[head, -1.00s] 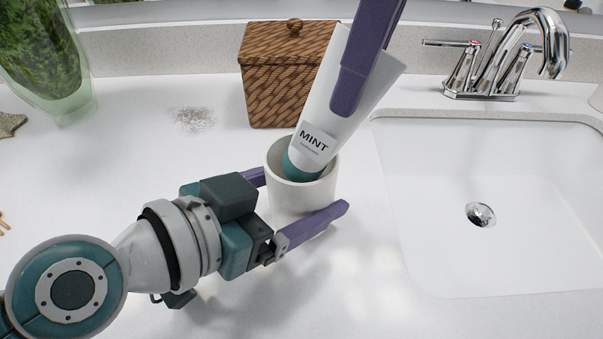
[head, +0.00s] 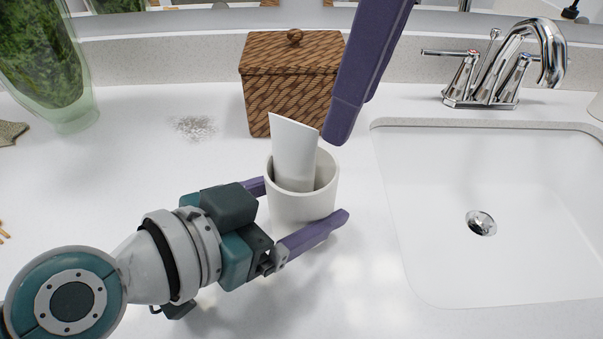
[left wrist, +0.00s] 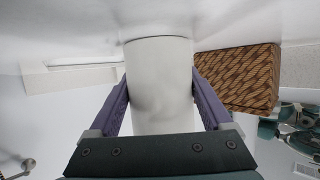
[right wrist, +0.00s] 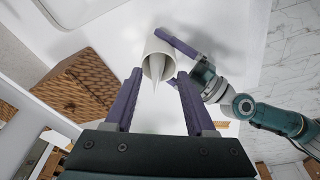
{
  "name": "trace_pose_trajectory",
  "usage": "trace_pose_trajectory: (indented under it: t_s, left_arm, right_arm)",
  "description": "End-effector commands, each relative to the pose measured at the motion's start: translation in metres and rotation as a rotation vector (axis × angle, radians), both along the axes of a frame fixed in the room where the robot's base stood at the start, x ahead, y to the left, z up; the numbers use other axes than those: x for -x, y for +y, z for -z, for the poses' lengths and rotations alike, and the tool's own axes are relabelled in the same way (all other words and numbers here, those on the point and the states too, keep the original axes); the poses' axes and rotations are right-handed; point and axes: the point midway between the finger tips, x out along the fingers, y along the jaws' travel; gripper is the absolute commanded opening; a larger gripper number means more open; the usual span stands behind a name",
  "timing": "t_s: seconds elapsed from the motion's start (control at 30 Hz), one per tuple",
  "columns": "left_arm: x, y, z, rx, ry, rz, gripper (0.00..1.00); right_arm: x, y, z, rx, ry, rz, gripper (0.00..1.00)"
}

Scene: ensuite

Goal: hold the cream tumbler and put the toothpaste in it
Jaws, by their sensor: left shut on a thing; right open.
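The cream tumbler (head: 303,205) stands upright on the white counter, left of the sink. My left gripper (head: 300,208) is shut on it, one finger on each side; the tumbler also fills the space between the fingers in the left wrist view (left wrist: 160,85). The white toothpaste tube (head: 293,152) is inside the tumbler, leaning left, its flat end above the rim; its lower end and label are hidden. My right gripper (head: 338,135) is open and empty just above and right of the tube. In the right wrist view the tube (right wrist: 157,66) sits in the tumbler beyond the open fingers.
A brown woven lidded basket (head: 291,88) stands right behind the tumbler. The sink (head: 490,200) with a chrome faucet (head: 500,65) is at the right. A green glass vase (head: 45,65) is at the back left. The counter left of the tumbler is mostly clear.

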Motion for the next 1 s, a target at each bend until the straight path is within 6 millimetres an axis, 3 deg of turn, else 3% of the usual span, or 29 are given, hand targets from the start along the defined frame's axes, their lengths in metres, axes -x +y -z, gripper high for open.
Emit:
trace_pose_trajectory:
  t_s: [0.6,1.0]
  left_arm:
    - [0.0,0.0,0.0,-0.001,-0.001,0.0,0.15]
    - [0.0,0.0,0.0,-0.001,-0.001,0.0,0.15]
  right_arm:
    - [0.009,-0.019,-0.108,-0.002,-0.005,0.001,0.55]
    - [0.01,-0.021,-0.117,-0.001,-0.002,0.0,0.55]
